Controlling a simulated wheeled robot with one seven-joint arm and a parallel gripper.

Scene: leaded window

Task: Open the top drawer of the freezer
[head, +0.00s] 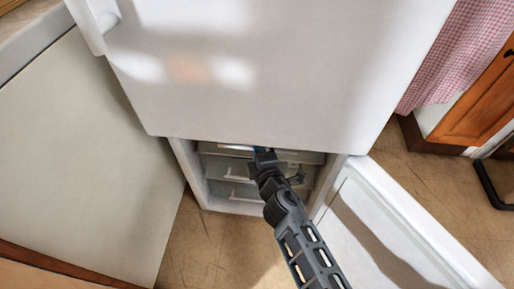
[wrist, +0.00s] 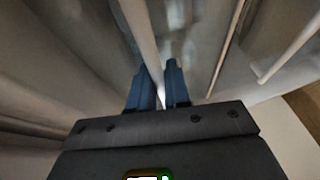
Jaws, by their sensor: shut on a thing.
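The freezer compartment (head: 186,168) is open below the large white upper door, with its own door (head: 385,235) swung out to the right. Several drawers with pale handles are stacked inside. The top drawer (head: 228,149) sits just under the upper door's bottom edge, which partly hides it. My gripper (head: 262,151) reaches in at the top drawer's front. In the wrist view my blue fingers (wrist: 159,76) are shut on a white bar, apparently the top drawer's handle (wrist: 143,38). Their exact contact is blurred. I cannot tell how far the drawer is out.
The shut white upper door (head: 270,60) overhangs the compartment. A lower drawer's handle (head: 236,178) shows under the top drawer. A pale panel (head: 80,150) stands close on the left. A wooden cabinet (head: 482,105) and pink checked cloth (head: 455,55) are at the right. Some brown floor is clear.

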